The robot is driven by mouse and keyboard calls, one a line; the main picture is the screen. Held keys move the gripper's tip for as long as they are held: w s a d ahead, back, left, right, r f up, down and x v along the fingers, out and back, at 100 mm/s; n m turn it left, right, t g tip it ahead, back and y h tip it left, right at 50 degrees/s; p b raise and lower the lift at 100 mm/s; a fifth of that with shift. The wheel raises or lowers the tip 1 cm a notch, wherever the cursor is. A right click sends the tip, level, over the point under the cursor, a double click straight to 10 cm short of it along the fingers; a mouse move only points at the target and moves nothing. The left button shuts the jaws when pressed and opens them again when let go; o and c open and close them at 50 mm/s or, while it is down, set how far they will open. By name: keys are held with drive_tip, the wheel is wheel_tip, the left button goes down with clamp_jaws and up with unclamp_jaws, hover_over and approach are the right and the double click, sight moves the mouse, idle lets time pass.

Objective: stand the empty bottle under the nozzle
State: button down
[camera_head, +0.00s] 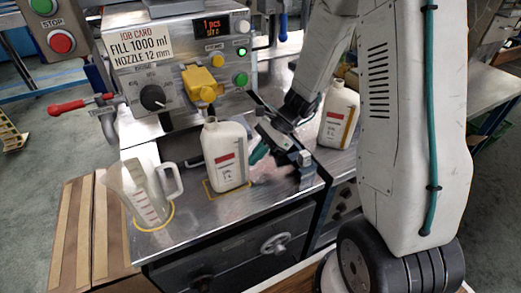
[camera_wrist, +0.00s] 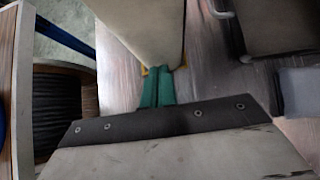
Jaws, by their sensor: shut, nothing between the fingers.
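A white bottle (camera_head: 224,165) with a red label stands upright on a yellow square outline (camera_head: 213,193) on the metal bench. Its neck is below the yellow nozzle head (camera_head: 203,86); exact alignment is hard to judge. My gripper (camera_head: 257,153) is just right of this bottle, low over the bench. Its green fingertips are shut together and empty. In the wrist view the fingertips (camera_wrist: 158,72) point at the lower part of the bottle (camera_wrist: 148,28); I cannot tell if they touch it. A second white bottle (camera_head: 338,113) with an amber strip stands farther right, beside my arm.
A clear measuring jug (camera_head: 143,197) stands on a yellow ring left of the bottle. The control panel (camera_head: 180,75) with knob, buttons and display rises behind. A red-handled lever (camera_head: 75,106) sticks out left. Bare bench lies between jug and bottle.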

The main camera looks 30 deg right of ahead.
drive_tip(key=shift+a, duration=1.15)
drive_tip(key=shift+d+r, duration=0.1)
